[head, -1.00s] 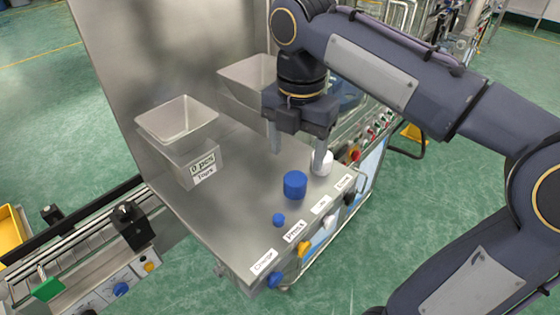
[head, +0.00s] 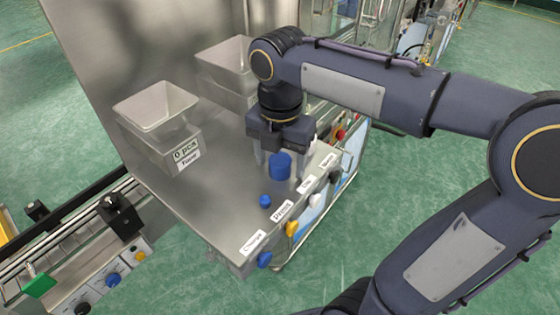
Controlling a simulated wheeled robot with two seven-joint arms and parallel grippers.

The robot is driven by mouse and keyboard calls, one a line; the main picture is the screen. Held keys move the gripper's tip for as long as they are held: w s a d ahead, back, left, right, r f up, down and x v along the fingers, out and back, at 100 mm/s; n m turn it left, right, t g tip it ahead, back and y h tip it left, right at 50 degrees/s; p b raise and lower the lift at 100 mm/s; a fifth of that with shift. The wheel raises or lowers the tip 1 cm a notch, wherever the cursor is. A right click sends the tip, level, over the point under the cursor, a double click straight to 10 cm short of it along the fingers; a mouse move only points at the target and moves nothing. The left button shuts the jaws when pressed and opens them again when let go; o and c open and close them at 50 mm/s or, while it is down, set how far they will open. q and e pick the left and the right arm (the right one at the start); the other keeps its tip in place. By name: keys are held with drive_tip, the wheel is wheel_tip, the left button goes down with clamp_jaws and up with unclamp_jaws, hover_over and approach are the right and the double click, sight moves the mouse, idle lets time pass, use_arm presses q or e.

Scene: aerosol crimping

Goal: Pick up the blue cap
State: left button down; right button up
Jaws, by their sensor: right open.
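A larger blue cap (head: 280,167), a short upright cylinder, stands on the steel worktop near its front edge. A smaller blue piece (head: 265,201) sits nearer the front, to its left. My right gripper (head: 279,163) points down with its fingers apart, one on each side of the larger blue cap. I cannot tell whether the fingers touch it or how far they reach down beside it. My left gripper is not in view.
A white cap (head: 311,146) is partly hidden behind the right finger. Two steel hoppers, one at the left (head: 157,105) and one behind (head: 224,65), stand on the worktop (head: 222,195). Labelled knobs line the front edge. A conveyor lies at the lower left.

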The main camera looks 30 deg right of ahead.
drive_tip(key=shift+c, duration=0.4)
drive_tip(key=c, duration=0.9)
drive_tip(key=shift+c, duration=0.2)
drive_tip(key=shift+r, duration=0.1)
